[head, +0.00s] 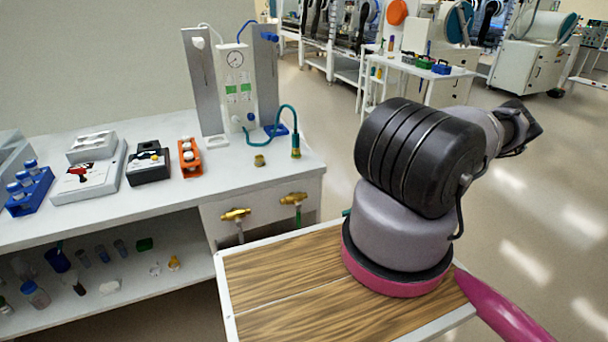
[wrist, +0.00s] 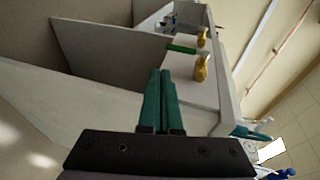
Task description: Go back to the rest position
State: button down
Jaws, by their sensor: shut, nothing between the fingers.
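In the wrist view my gripper (wrist: 160,75) shows as two green fingers pressed together with nothing between them. A white bench structure with panels and shelves (wrist: 110,80) fills the space beyond the fingertips, seen tilted. In the head view my arm is folded on its wooden-topped base at the right, its far end pointing away to the upper right. The gripper's fingers cannot be made out in the head view.
A white bench (head: 155,205) stands at the left with a blue rack (head: 28,190), an orange rack (head: 190,158) and a gauge panel (head: 237,85). Brass valves (head: 236,214) stick out from its front. Open floor (head: 530,200) lies right; a white table (head: 420,72) stands behind.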

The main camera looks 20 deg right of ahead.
jog(key=w+a+r+g+h, duration=0.1)
jog(key=w+r+g+h, duration=0.3)
jog(key=r, duration=1.3)
jog(key=w+a+r+h, duration=0.15)
jog(key=r+h, duration=0.55)
jog(key=r, duration=1)
jog(key=s+a+r+t+h, duration=0.1)
jog(key=s+a+r, duration=0.15)
jog(key=r, duration=0.35)
jog(key=s+a+r+m+t+h, duration=0.1)
jog(key=s+a+r+t, duration=0.1)
jog(key=a+r, duration=0.25)
jog(key=s+a+r+t+h, duration=0.1)
jog(key=s+a+r, duration=0.15)
jog(key=r, duration=0.45)
jog(key=s+a+r+m+t+y, duration=0.1)
jog(key=s+a+r+m+t, duration=0.1)
jog(key=s+a+r+t, duration=0.2)
jog(key=s+a+r, duration=0.3)
jog(key=s, duration=0.3)
jog(key=shift+s+r+t, duration=0.15)
jog(key=shift+r+t, duration=0.1)
jog(key=shift+t, duration=0.05)
